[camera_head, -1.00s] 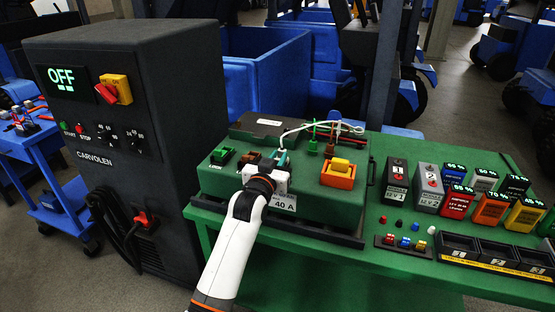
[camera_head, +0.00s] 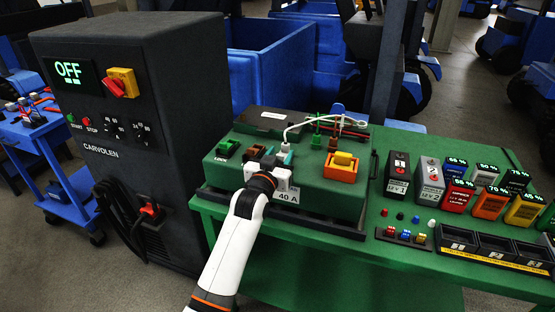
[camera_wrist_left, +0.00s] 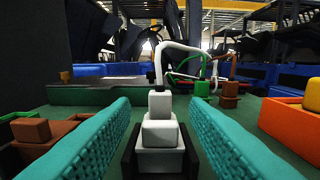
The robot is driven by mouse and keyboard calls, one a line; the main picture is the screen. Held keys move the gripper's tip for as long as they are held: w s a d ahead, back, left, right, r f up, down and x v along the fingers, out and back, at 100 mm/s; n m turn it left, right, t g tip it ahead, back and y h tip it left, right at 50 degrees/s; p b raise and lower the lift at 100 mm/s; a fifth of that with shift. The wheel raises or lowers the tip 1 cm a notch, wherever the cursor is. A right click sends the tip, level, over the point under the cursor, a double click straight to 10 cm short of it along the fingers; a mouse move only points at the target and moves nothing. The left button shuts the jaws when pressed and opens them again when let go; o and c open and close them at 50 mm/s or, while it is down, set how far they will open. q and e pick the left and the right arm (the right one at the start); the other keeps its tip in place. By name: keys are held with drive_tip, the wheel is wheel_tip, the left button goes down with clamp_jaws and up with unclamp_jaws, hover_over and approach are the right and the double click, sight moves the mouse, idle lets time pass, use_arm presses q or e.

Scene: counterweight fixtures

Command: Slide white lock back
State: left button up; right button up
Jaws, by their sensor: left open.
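The white lock (camera_wrist_left: 159,133) is a small white block in a dark holder on top of the green box (camera_head: 325,190). In the left wrist view it stands between the two teal finger pads of my left gripper (camera_wrist_left: 160,140), with a gap on each side. A white cable (camera_wrist_left: 182,48) rises behind it. In the head view my left gripper (camera_head: 272,162) is low over the front of the box, and the white lock (camera_head: 286,149) shows just past the fingers. The gripper is open. My right gripper is not in view.
A green lock (camera_head: 227,148) and a brown lock (camera_wrist_left: 32,131) are left of the white one. An orange holder with a yellow block (camera_head: 342,168) is at right. The dark cabinet (camera_head: 125,90) reads OFF. Battery modules (camera_head: 397,176) and black bins (camera_head: 497,248) stand further right.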

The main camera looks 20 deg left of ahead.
use_arm(q)
drive_tip(key=s, duration=1.2)
drive_tip(key=shift+a+b, duration=0.2)
drive_tip(key=shift+b, duration=0.25)
drive_tip(key=s+f+g, duration=0.6)
drive_tip(key=s+f, duration=0.5)
drive_tip(key=f, duration=0.2)
drive_tip(key=s+f+m+g, duration=0.1)
drive_tip(key=s+f+g, duration=0.3)
drive_tip(key=s, duration=0.6)
drive_tip(key=s+f+m+g, duration=0.1)
drive_tip(key=s+f+g, duration=0.35)
drive_tip(key=s, duration=0.55)
wheel_tip(320, 180, down, 26)
drive_tip(key=s+g+p, duration=0.1)
drive_tip(key=s, duration=0.1)
drive_tip(key=s+a+f+g, duration=0.1)
drive_tip(key=s+a+f, duration=0.2)
drive_tip(key=s+f, duration=1)
drive_tip(key=s, duration=0.2)
drive_tip(key=shift+s+a+y+p, duration=0.15)
drive_tip(key=shift+s+y+p, duration=0.15)
drive_tip(key=shift+p, duration=0.1)
